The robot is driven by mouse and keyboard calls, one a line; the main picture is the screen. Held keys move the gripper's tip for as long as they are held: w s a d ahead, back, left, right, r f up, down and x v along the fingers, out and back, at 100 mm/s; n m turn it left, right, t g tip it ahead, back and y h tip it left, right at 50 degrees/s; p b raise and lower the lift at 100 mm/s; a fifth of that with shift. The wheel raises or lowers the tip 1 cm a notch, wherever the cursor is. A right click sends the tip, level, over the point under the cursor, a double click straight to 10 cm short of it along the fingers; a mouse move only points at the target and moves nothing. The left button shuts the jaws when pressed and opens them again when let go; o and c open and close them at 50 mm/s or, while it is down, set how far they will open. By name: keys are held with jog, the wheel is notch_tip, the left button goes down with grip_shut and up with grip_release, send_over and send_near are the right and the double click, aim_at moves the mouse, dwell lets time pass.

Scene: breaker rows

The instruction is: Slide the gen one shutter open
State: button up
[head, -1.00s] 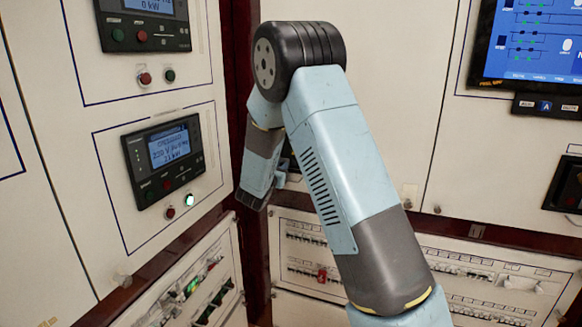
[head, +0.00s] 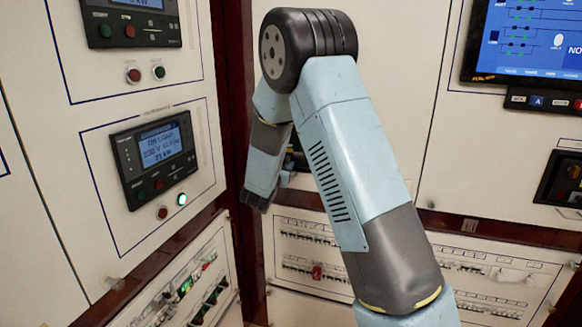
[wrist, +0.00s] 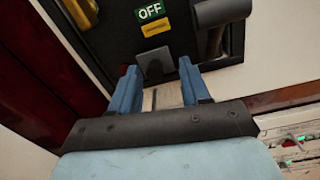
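In the wrist view, my gripper (wrist: 158,70) is open, its two blue fingers apart in front of a black panel (wrist: 105,35). A small grey tab (wrist: 155,64) on the panel shows in the gap between the fingertips. I cannot tell whether the fingers touch it or reach around it. No readable gen one name shows here, so I cannot tell for sure if the tab belongs to that shutter. In the head view, my forearm hides most of the gripper and the panel.
A dark handle (wrist: 218,22) sticks out at the right finger's side. In the head view, a lit meter panel (head: 157,155) is at the left, breaker rows (head: 310,245) are below, and a blue screen (head: 530,35) is at the upper right. A dark red post (head: 237,90) stands behind my arm.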

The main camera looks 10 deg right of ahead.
jog(key=shift+a, duration=0.1)
jog(key=v, duration=1.3)
jog(key=shift+s, duration=0.3)
